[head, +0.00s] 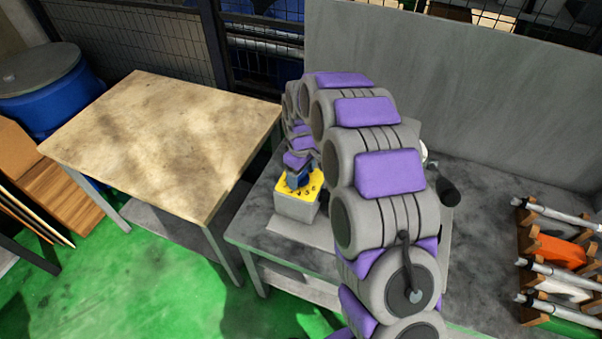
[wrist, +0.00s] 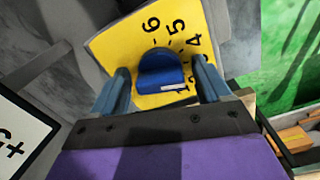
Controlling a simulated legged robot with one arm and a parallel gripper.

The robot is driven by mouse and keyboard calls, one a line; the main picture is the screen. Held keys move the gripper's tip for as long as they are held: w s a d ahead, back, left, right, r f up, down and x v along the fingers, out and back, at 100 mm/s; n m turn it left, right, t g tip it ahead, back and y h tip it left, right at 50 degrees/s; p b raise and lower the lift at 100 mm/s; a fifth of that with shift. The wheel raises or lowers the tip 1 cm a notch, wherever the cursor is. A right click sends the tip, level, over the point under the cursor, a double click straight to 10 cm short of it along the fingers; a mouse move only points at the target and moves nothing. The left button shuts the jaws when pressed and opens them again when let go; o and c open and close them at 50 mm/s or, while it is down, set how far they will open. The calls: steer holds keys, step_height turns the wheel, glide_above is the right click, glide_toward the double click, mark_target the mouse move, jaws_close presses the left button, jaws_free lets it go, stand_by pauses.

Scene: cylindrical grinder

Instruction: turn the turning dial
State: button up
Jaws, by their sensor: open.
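The turning dial (wrist: 160,70) is a blue knob with a white mark, set on a yellow plate (wrist: 112,48) with printed numbers. In the wrist view the numbers 6, 5 and 4 show above and to the right of it. My gripper (wrist: 163,82) is open, with one finger on each side of the dial. I cannot tell whether the fingers touch it. In the head view the yellow plate (head: 311,192) sits on top of a grey box (head: 296,208), and my gripper (head: 298,178) is over it, partly hiding the dial.
The box stands on a grey bench (head: 470,245) with a grey panel (head: 450,80) behind. A wooden table (head: 165,140) is at left and a blue barrel (head: 60,95) beyond it. A wooden rack (head: 530,250) with tools is at right. Green floor is open at front left.

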steer(key=shift+c, duration=0.4)
steer(key=c, duration=0.9)
steer(key=shift+r+m+p, duration=0.1)
steer(key=shift+m+p, duration=0.85)
steer(key=shift+m, duration=0.25)
steer(key=shift+m+p, duration=0.85)
steer(key=shift+m, duration=0.85)
